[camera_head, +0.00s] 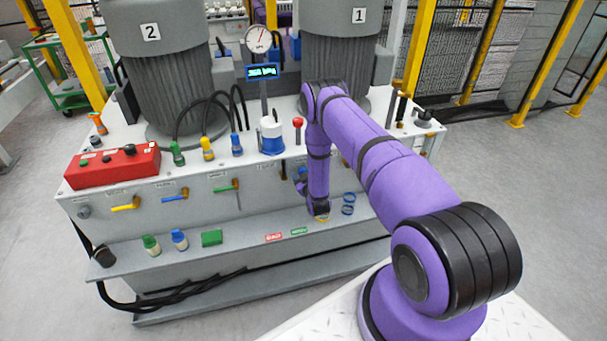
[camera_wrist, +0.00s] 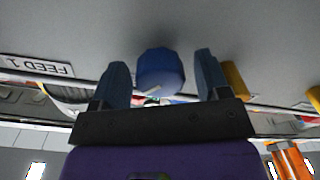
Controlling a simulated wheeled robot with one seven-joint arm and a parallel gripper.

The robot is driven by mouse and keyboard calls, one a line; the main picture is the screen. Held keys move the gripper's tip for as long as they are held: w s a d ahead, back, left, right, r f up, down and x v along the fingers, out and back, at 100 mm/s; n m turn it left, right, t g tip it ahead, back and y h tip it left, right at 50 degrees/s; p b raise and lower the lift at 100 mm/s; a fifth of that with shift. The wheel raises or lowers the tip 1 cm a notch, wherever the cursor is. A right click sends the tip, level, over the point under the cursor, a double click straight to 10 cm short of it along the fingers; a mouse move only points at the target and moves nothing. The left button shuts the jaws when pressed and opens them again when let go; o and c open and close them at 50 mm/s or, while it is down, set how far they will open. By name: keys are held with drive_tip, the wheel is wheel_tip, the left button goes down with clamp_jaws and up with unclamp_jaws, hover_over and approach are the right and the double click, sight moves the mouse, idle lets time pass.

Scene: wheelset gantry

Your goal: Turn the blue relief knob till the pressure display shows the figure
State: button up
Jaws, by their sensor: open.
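The blue relief knob (camera_wrist: 161,72) sits between the two dark blue fingers of my gripper (camera_wrist: 160,78) in the wrist view. The fingers are open, with a gap visible on each side of the knob. The pressure display (camera_head: 262,72) is a small blue-framed screen with lit figures, too small to read surely. A round dial gauge (camera_head: 258,38) stands just above it.
A red box (camera_head: 112,166), coloured hose plugs (camera_head: 207,148) and a red-topped lever (camera_head: 298,125) stand on the bench. A shelf (camera_head: 250,252) juts out below.

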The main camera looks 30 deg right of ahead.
drive_tip(key=c, duration=0.9)
drive_tip(key=shift+n, duration=0.5)
drive_tip(key=o, duration=0.9)
drive_tip(key=shift+s, duration=0.15)
drive_tip(key=v, duration=1)
drive_tip(key=shift+s+a, duration=0.15)
drive_tip(key=shift+s, duration=0.15)
